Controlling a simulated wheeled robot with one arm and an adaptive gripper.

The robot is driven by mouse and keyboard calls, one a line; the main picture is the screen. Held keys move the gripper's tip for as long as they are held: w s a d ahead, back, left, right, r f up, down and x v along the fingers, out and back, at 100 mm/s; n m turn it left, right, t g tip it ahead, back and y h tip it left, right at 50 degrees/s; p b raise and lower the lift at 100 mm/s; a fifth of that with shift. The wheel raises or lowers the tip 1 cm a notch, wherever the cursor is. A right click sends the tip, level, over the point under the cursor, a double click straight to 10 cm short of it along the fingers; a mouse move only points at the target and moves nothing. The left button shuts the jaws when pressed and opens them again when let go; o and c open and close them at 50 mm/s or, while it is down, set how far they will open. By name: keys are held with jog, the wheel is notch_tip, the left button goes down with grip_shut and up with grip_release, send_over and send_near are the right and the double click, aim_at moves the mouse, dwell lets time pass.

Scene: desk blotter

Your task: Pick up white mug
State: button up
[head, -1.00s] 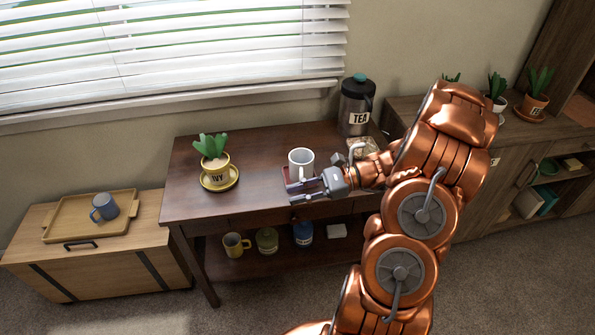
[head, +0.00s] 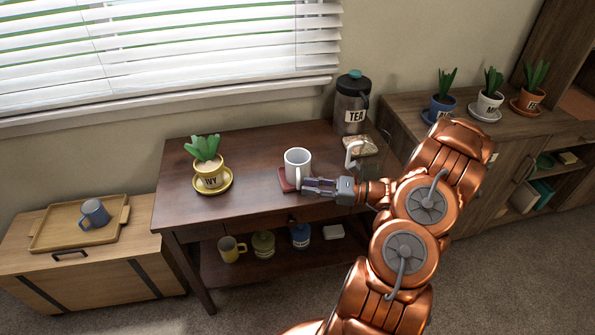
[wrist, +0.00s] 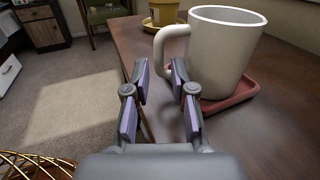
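The white mug (head: 298,164) stands upright on a small red coaster (head: 285,180) near the front edge of the dark wooden table. In the wrist view the mug (wrist: 225,55) is at the upper right, with its handle on the left side, and the coaster (wrist: 242,92) lies under it. My gripper (head: 307,187) is at the front of the mug, low beside it. In the wrist view my gripper (wrist: 160,75) has its fingers apart with nothing between them, and the mug's handle is just beyond the right fingertip. I cannot tell whether they touch.
A potted plant labelled IVY (head: 207,170) on a yellow saucer stands left on the table. A TEA canister (head: 351,105) stands at the back right, near a tan-topped item (head: 360,147). A blue-grey mug (head: 94,212) sits on a tray at left.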

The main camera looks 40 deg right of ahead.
aim_at(298, 187)
jog(key=shift+x, duration=2)
grip_shut()
